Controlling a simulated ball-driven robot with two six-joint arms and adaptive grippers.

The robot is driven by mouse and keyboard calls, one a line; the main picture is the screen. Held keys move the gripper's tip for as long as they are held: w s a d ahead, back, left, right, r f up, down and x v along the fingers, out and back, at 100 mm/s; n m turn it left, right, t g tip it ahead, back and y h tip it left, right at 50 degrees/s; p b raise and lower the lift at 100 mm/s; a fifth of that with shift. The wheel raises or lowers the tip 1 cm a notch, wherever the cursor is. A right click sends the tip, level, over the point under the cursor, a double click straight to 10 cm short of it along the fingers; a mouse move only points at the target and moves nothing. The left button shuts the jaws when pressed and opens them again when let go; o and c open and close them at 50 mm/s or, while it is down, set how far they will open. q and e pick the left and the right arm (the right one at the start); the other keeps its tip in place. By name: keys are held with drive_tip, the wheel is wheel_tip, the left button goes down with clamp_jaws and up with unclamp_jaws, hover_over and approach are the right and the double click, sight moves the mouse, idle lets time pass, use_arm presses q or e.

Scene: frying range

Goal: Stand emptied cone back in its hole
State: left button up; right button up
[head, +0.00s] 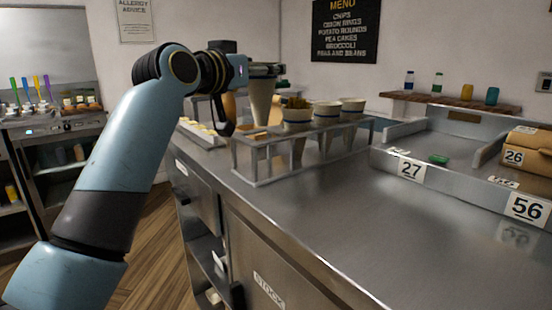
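My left gripper (266,70) is at the end of the blue arm from the left, above the left end of the metal cone rack (240,160). A pale cone (262,100) hangs point down at its fingers, which look shut around its top; the rim is hidden by the fingers. Its lower end is over or behind the rack's left end; I cannot tell if it is in a hole. A filled cone (298,125) and two more cones (327,112) (352,106) stand upright in the rack to the right. My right gripper is out of view.
The steel counter (330,215) is clear in front of the rack. At right are metal bays with labels 27 and 56, a green item (438,159) and a cardboard box (528,148). A shelf (450,102) holds bottles and cups.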

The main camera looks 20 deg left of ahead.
sight(258, 121)
use_arm(q)
wheel_tip(258, 121, down, 2)
drive_tip(key=shift+f, duration=0.25)
wheel_tip(258, 121, down, 3)
drive_tip(key=shift+f+b, duration=0.1)
drive_tip(key=shift+b, duration=0.3)
wheel_tip(258, 121, down, 3)
drive_tip(key=shift+s+r+b, duration=0.1)
drive_tip(key=shift+b, duration=0.2)
drive_tip(key=shift+f, duration=0.5)
drive_tip(key=o, duration=1.2)
drive_tip(key=shift+f, duration=0.15)
drive_tip(key=o, duration=0.5)
drive_tip(key=shift+o, duration=0.2)
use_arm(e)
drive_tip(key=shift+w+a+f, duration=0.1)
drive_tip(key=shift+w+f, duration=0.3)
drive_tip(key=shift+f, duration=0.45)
